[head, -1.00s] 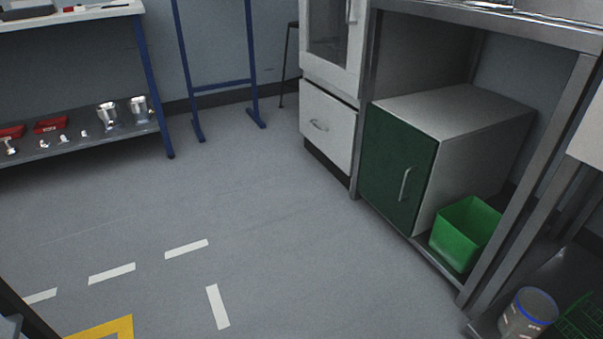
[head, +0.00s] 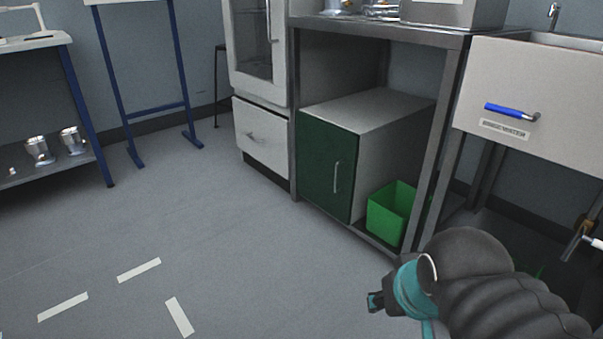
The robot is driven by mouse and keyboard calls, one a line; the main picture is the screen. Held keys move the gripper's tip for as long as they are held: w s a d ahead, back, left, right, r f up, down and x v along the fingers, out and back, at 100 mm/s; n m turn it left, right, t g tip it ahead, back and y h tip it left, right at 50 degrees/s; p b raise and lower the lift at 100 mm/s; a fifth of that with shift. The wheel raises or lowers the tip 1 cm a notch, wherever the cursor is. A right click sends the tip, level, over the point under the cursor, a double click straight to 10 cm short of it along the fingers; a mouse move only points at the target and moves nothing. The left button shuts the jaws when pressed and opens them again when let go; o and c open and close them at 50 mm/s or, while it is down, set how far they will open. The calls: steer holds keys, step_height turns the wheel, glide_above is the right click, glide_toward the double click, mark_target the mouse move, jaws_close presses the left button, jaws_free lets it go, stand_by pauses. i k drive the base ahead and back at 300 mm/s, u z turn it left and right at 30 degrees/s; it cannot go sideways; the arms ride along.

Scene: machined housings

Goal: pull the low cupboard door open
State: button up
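The low cupboard (head: 385,115) is a grey box on the bottom shelf of a metal bench. Its dark green door (head: 324,165) is shut and faces the front left. A vertical metal handle (head: 337,177) sits near the door's right edge. My gripper (head: 374,302) shows at the lower right, at the end of my dark arm with a teal band. It is apart from the door, in front of it and to the right in the picture. It is small and partly turned away, so its fingers cannot be made out clearly.
A green bin (head: 390,212) stands right of the cupboard on the shelf. A metal bench leg (head: 437,150) rises beside it. A white drawer unit (head: 262,140) stands left of the door. A sink unit with a blue handle (head: 510,111) is at the right. The floor (head: 230,240) in front is clear.

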mark_target(327, 153)
steer(key=z, duration=0.45)
steer(key=i, duration=1.2)
steer(key=u, duration=0.6)
